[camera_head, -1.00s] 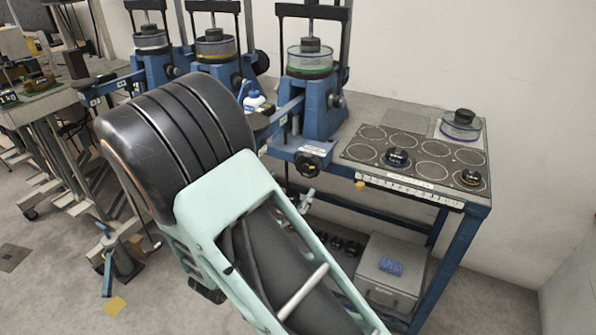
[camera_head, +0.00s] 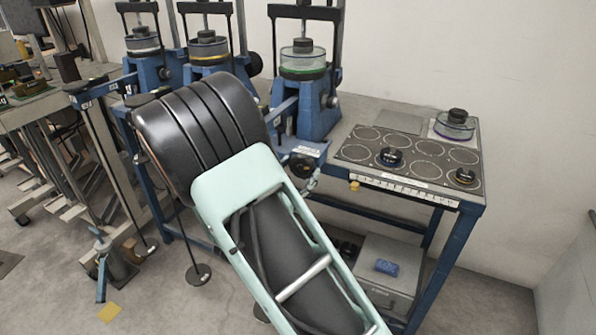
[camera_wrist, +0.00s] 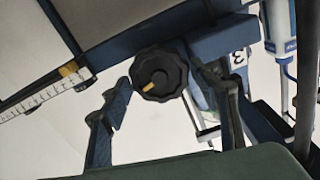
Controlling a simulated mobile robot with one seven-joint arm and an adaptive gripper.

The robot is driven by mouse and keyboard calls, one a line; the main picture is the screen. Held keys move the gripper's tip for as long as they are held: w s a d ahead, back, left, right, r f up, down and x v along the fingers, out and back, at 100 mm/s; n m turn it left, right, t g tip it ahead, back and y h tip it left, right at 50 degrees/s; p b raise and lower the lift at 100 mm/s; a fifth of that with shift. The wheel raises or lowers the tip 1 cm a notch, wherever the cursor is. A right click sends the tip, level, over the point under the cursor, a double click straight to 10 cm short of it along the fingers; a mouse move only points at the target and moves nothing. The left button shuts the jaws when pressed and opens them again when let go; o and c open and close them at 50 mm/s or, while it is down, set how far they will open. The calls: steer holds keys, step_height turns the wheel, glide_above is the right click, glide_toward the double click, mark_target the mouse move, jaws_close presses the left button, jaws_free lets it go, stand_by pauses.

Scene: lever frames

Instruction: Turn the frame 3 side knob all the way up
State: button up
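The frame 3 side knob (camera_wrist: 158,74) is a black, scalloped knob with a yellow pointer mark in the wrist view. It sits on a blue beam, beside a label reading 3 (camera_wrist: 238,58). In the head view the knob (camera_head: 303,165) is on the front of the blue frame with the green-banded cell (camera_head: 302,60), partly behind my arm. My gripper (camera_wrist: 162,82) is open, one finger at the left of the knob and one at its right. The left fingertip is close to the rim; I cannot tell whether either finger touches. My arm mostly hides the gripper in the head view.
Two similar frames (camera_head: 209,50) stand to the left. A grey box (camera_head: 388,275) sits under the bench. A white scale strip (camera_wrist: 45,95) runs along the bench edge.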

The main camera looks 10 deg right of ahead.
steer(key=c, duration=0.7)
steer(key=shift+f+b, duration=0.1)
steer(key=shift+b, duration=0.2)
steer(key=shift+m+b, duration=0.3)
steer(key=shift+m, duration=0.2)
steer(key=o, duration=1.2)
steer(key=v, duration=1.2)
